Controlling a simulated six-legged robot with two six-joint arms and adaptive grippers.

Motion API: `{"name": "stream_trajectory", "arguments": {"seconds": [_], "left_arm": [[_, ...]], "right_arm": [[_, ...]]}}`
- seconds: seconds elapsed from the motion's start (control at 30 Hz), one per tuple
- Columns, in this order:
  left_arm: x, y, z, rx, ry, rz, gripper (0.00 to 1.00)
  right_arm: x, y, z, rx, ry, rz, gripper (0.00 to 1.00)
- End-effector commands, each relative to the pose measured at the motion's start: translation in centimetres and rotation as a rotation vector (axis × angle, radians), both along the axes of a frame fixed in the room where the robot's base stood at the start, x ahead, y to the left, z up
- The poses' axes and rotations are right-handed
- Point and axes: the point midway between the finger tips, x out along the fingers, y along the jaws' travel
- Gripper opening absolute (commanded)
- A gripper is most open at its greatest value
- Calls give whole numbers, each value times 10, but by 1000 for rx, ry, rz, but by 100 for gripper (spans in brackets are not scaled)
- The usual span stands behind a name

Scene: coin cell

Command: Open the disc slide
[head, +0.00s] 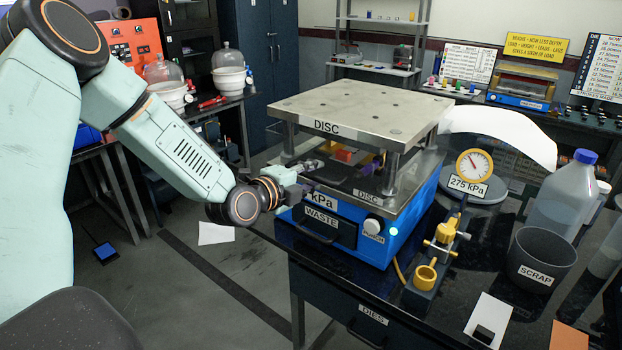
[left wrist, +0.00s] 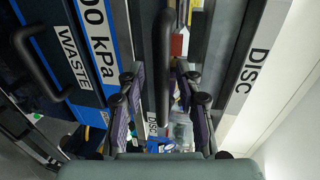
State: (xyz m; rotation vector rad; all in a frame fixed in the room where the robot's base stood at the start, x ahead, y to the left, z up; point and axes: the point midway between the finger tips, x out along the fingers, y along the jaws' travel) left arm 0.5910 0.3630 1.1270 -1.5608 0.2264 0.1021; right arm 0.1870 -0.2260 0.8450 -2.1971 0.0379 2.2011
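The blue press (head: 345,235) stands on the black bench, with a metal top plate (head: 360,108) labelled DISC. A lower DISC label (head: 368,194) sits on the level under that plate, where the disc slide is. In the left wrist view a dark bar handle (left wrist: 163,60) stands upright in the picture, between the WASTE drawer side and the top plate. My left gripper (head: 304,178) is at the press's front left. In the left wrist view its fingers (left wrist: 159,78) are open, one on each side of the handle, with gaps visible. My right gripper is in neither view.
The WASTE drawer (head: 320,226) with its own handle is just below my left gripper. A gauge (head: 474,166), a yellow-fitted stand (head: 438,250), a SCRAP bin (head: 540,262) and a blue-capped bottle (head: 568,198) stand to the right. Floor space lies open left of the bench.

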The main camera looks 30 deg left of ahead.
Motion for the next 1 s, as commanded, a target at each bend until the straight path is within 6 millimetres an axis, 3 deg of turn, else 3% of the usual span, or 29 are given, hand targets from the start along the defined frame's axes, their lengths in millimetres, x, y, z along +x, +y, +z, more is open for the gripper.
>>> {"name": "stream_trajectory", "arguments": {"seconds": [0.2, 0.6, 1.0], "left_arm": [[0, 0, 0, 0, 0, 0, 34], [0, 0, 0, 0, 0, 0, 0], [0, 0, 0, 0, 0, 0, 0]], "right_arm": [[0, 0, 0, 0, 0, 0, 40], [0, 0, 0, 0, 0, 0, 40], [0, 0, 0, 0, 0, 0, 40]]}}
